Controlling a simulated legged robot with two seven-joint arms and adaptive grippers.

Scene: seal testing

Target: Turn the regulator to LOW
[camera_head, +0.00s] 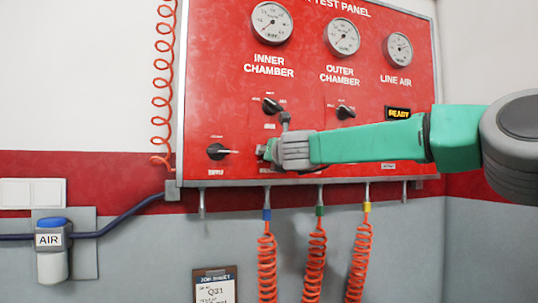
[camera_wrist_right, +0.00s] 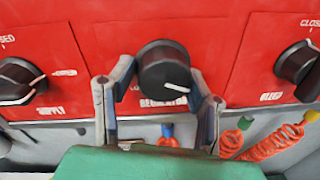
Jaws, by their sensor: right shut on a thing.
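The regulator knob (camera_wrist_right: 164,68) is a round black dial with a white pointer mark, in the middle of the right wrist view. The mark points to the right and slightly down. The label under it is partly covered, and no LOW mark is readable. My right gripper (camera_wrist_right: 161,80) has its grey fingers on both sides of the knob and is shut on it. In the head view my right gripper (camera_head: 273,141) is at the lower part of the red test panel (camera_head: 225,75) and hides the regulator knob. My left gripper is not in view.
The supply knob (camera_wrist_right: 20,82) is left of the regulator, and another black knob (camera_wrist_right: 298,68) is right of it. Two selector knobs sit above, one (camera_head: 271,105) close to my right gripper. Coiled orange hoses (camera_head: 267,265) hang below the panel.

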